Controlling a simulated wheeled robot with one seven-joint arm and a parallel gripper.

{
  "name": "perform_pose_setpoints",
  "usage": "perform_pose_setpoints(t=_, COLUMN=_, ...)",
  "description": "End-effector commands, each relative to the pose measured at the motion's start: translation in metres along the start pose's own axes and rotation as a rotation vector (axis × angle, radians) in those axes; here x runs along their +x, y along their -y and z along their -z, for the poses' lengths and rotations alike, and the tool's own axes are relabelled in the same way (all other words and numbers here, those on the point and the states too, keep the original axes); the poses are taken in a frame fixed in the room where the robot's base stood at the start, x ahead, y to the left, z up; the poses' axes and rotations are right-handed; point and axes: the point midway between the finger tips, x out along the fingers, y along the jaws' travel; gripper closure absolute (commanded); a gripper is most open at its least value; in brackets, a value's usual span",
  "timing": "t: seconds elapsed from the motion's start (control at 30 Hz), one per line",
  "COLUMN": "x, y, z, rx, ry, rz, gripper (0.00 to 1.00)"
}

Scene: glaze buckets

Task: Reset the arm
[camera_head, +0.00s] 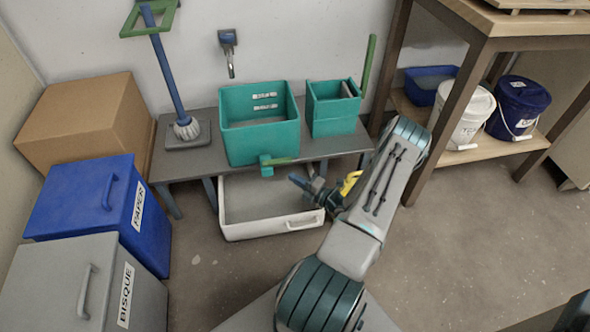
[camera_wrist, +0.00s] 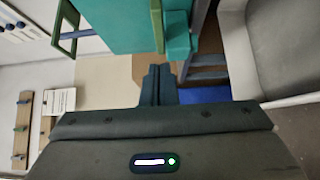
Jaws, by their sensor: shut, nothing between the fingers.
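My arm (camera_head: 375,195) reaches up from the bottom of the head view, bends at a teal-banded joint, and comes back down toward the low table. My gripper (camera_head: 300,181) is in front of the table's front edge, above the white tray's right part, partly hidden by my own arm. In the wrist view the two dark fingers (camera_wrist: 158,84) are together with nothing between them. The gripper is shut and empty.
A teal sink (camera_head: 260,133) and a smaller teal box (camera_head: 333,110) stand on the grey table (camera_head: 185,168). The white tray (camera_head: 262,233) is below. Bins (camera_head: 82,208) stand left. A wooden shelf (camera_head: 470,155) with buckets stands right. Floor at right is clear.

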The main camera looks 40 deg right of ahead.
Motion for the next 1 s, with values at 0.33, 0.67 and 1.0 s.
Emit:
perform_pose_setpoints(t=0.33, x=-0.076, y=-0.001, z=-0.011, rx=-0.003, ry=0.016, rz=0.0, gripper=1.0)
perform_pose_setpoints(t=0.67, x=-0.09, y=0.0, z=-0.01, rx=-0.002, ry=0.01, rz=0.0, gripper=1.0)
perform_pose_setpoints(t=1.0, x=-0.065, y=-0.058, z=0.005, rx=-0.166, ry=-0.161, rz=0.023, gripper=1.0)
